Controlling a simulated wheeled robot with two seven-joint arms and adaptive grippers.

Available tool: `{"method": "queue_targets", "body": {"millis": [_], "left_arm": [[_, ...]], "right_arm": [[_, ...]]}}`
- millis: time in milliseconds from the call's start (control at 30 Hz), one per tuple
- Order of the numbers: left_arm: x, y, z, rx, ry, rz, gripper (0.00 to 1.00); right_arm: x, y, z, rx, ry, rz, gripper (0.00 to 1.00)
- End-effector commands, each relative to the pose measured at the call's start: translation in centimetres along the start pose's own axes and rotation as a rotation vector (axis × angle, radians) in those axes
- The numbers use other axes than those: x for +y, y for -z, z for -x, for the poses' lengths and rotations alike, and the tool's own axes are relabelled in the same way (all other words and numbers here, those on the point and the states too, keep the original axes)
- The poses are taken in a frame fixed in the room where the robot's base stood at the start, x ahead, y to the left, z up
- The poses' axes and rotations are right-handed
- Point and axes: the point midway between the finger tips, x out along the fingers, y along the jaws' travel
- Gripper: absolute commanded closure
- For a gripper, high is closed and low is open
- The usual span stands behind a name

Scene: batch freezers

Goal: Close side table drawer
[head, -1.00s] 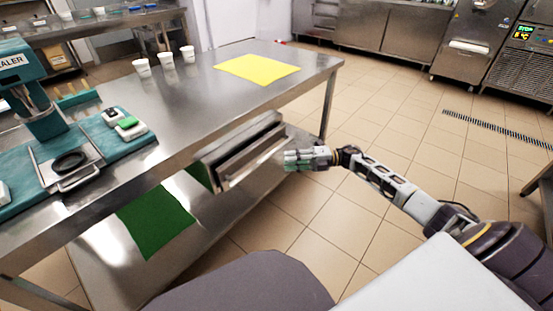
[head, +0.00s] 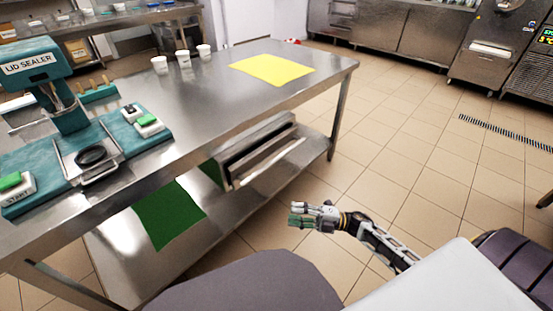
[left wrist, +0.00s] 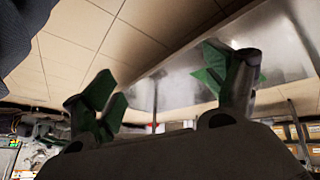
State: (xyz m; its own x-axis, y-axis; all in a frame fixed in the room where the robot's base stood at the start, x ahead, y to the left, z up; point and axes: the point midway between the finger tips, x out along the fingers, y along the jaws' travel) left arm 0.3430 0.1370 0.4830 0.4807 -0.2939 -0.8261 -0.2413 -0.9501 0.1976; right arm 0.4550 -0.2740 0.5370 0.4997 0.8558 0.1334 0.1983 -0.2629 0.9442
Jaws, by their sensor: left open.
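The steel drawer (head: 232,175) hangs under the top of the steel side table (head: 215,103). Its long front and pale handle bar face the aisle. The front seems to stand out a little from its housing; how far I cannot tell. My right gripper (head: 292,218) is in the head view, below and right of the drawer, apart from it, fingers pointing left. Its fingers look close together, and I see nothing held. My left gripper (left wrist: 165,88) shows in the left wrist view with its green-padded fingers spread wide and nothing between them. It is not in the head view.
On the table are a lid sealer (head: 45,85), several white cups (head: 183,59) and a yellow sheet (head: 272,69). A green sheet (head: 168,214) lies on the lower shelf. The table leg (head: 341,115) stands right of the drawer. The tiled floor (head: 400,160) at right is clear.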

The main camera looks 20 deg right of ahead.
Motion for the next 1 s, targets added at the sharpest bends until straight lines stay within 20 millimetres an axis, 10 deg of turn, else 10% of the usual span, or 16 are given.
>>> {"method": "queue_targets", "body": {"millis": [600, 1000], "left_arm": [[-0.2, -0.3, 1.5, -0.064, 0.023, -0.018, 0.15], [-0.3, -1.3, 1.6, -0.11, 0.029, -0.019, 0.15]], "right_arm": [[9.3, -6.1, -1.3, -0.44, -0.021, 0.275, 0.61], [9.9, -10.0, 0.7, -0.656, 0.027, 0.336, 0.61]]}}
